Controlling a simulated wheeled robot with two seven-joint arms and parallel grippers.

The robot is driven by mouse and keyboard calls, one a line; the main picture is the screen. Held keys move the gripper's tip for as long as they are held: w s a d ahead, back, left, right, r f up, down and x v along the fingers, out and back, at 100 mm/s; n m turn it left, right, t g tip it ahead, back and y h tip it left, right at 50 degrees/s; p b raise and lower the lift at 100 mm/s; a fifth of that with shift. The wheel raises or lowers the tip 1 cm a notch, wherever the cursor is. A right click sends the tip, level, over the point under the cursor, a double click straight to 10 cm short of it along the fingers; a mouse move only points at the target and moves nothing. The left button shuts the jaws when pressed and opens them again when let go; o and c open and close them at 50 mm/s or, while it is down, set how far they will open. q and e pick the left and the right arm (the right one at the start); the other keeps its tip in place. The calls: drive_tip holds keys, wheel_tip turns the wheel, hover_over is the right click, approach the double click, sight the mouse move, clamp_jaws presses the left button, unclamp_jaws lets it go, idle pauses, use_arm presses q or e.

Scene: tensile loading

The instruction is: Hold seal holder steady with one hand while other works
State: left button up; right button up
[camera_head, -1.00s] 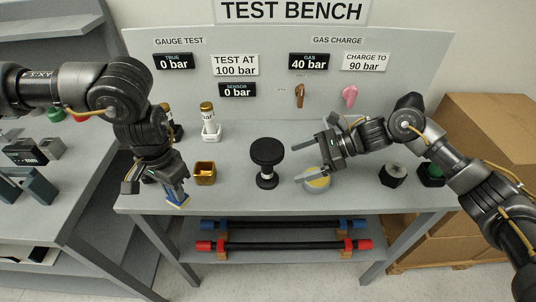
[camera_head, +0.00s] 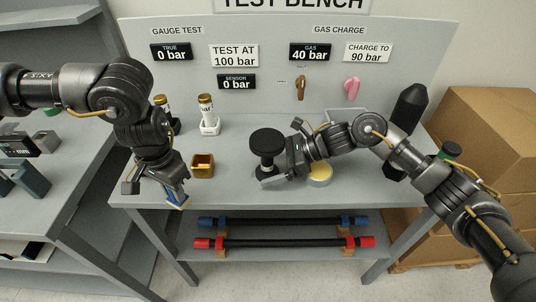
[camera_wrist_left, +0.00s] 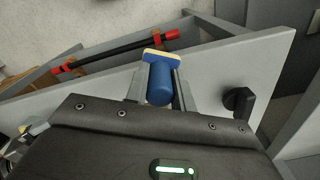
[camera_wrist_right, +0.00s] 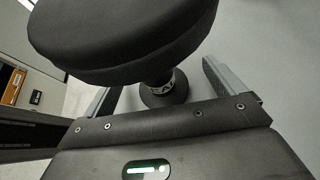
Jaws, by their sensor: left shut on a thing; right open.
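The black seal holder (camera_head: 268,142), a spool shape with a wide round top, a narrow stem and a pale label, stands upright on the bench. My right gripper (camera_head: 270,175) is open low beside it. In the right wrist view the holder's wide top (camera_wrist_right: 120,35) hides part of the opening, and its stem and foot (camera_wrist_right: 165,90) show between the two spread fingers (camera_wrist_right: 160,95). I cannot tell if they touch it. My left gripper (camera_head: 176,192) is shut on a blue cylinder with a cream end (camera_wrist_left: 160,82), at the bench's front left edge.
A brass cup (camera_head: 203,168) and a white-and-gold cylinder (camera_head: 208,118) stand left of the holder. A yellow-topped disc (camera_head: 320,175) lies just right of my right gripper. Red-ended and blue-ended rods lie on the lower shelf.

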drive_tip(key=shift+s+r, duration=0.1)
drive_tip(key=shift+c, duration=0.2)
drive_tip(key=c, duration=1.6)
drive_tip(key=shift+c, duration=0.2)
